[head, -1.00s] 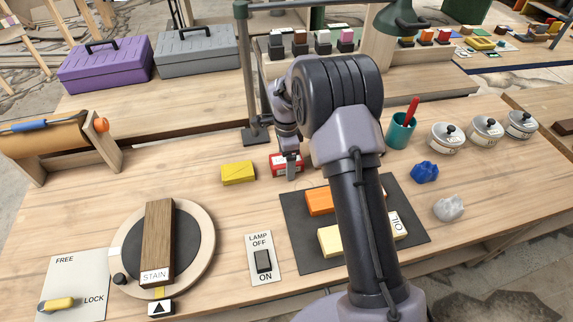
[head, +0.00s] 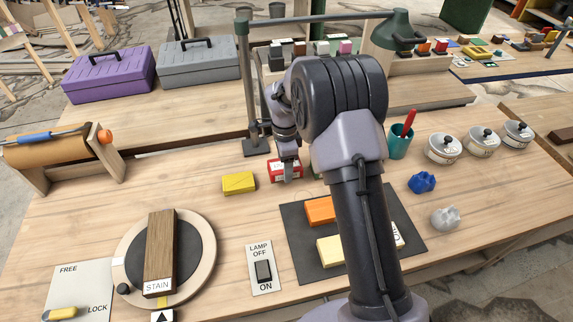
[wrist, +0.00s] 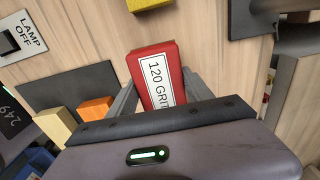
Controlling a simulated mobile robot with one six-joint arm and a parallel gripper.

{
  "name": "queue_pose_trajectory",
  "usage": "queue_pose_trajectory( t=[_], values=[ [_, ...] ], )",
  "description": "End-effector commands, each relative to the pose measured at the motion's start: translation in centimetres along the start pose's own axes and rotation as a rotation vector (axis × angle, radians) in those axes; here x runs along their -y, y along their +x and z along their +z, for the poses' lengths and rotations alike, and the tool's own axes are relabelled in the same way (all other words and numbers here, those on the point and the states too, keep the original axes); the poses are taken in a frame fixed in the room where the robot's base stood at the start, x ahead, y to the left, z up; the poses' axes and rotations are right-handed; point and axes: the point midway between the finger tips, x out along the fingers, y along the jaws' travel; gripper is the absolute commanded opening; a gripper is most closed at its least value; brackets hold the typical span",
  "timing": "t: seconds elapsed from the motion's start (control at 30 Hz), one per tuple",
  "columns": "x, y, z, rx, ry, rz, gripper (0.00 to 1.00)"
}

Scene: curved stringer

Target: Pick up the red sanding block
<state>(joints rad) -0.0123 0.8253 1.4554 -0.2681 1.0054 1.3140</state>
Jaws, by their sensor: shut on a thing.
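The red sanding block (head: 276,172) has a white label and is at the middle of the bench, just right of the yellow block. In the wrist view the red block (wrist: 143,62) lies between the two fingers, its label reading "120 GRIT". My gripper (head: 287,170) points down and is shut on the red block; it also shows in the wrist view (wrist: 160,92). The block looks at most slightly above the bench. Whether its underside touches the wood cannot be told. My arm hides part of the area to the right of it.
A yellow block (head: 239,183) lies close on the left. A dark mat (head: 300,243) with orange and cream blocks is in front. A lamp post (head: 246,95) stands just behind. A teal cup (head: 400,141) and several lidded tins are at right.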

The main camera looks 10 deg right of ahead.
Motion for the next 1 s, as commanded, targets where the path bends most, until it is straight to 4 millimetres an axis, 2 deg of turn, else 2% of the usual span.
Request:
queue_pose_trajectory(
  t=[0.4, 0.5, 0.63, 0.9, 0.93, 1.0],
  values=[
    [-9.7, -1.2, 5.9, -0.001, -0.004, 0.001, 0.12],
    [-11.4, -1.3, 6.9, 0.000, -0.003, 0.000, 0.12],
    [-12.5, -1.3, 7.5, 0.000, -0.001, 0.000, 0.12],
    [-12.7, -1.2, 7.7, 0.000, 0.001, 0.000, 0.12],
    [-12.7, -1.2, 7.7, 0.000, 0.001, 0.000, 0.55],
    [-12.7, -1.2, 7.7, 0.000, 0.001, 0.000, 0.41]
  ],
)
